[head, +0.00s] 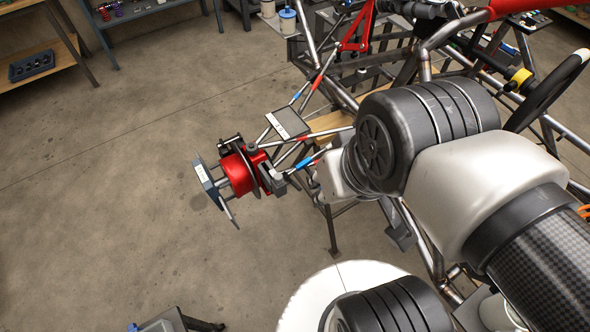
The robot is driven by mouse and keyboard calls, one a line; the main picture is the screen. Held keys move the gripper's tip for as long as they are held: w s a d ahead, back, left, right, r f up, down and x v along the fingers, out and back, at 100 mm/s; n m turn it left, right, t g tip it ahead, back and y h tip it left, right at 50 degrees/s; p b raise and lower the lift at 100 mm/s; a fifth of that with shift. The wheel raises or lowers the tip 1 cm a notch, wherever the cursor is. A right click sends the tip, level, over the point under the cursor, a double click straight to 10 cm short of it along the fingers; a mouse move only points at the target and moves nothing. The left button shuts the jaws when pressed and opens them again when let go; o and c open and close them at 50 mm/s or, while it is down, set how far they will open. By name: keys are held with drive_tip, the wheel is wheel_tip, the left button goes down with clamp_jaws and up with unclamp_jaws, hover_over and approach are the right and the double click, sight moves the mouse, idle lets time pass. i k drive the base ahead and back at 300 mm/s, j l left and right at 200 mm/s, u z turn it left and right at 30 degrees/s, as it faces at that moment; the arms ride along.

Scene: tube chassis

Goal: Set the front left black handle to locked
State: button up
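In the head view, a wheel hub assembly sits at the outer end of the chassis suspension arms, with a red drum-like part (236,176), a disc and a red bracket. A blue-grey plate (207,186) with a white label stands at its outer face. A thin grey bar (229,210) slants down beside the plate. A small black part (231,144) sits at the top of the hub. I cannot tell which part is the black handle or how it is set. My arm crosses the right side and hides much of the chassis. I cannot make out my gripper.
The tube chassis (424,62) with a steering wheel (548,88) fills the upper right. A small dark plate with a label (288,122) lies over the suspension arms. A wooden shelf (40,62) stands at upper left. The concrete floor left of the hub is clear.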

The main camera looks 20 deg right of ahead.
sight(286, 176)
drive_tip(key=k+j+u, duration=0.1)
drive_tip(key=k+u, duration=0.4)
drive_tip(key=k+j+u, duration=0.25)
drive_tip(key=u, duration=0.2)
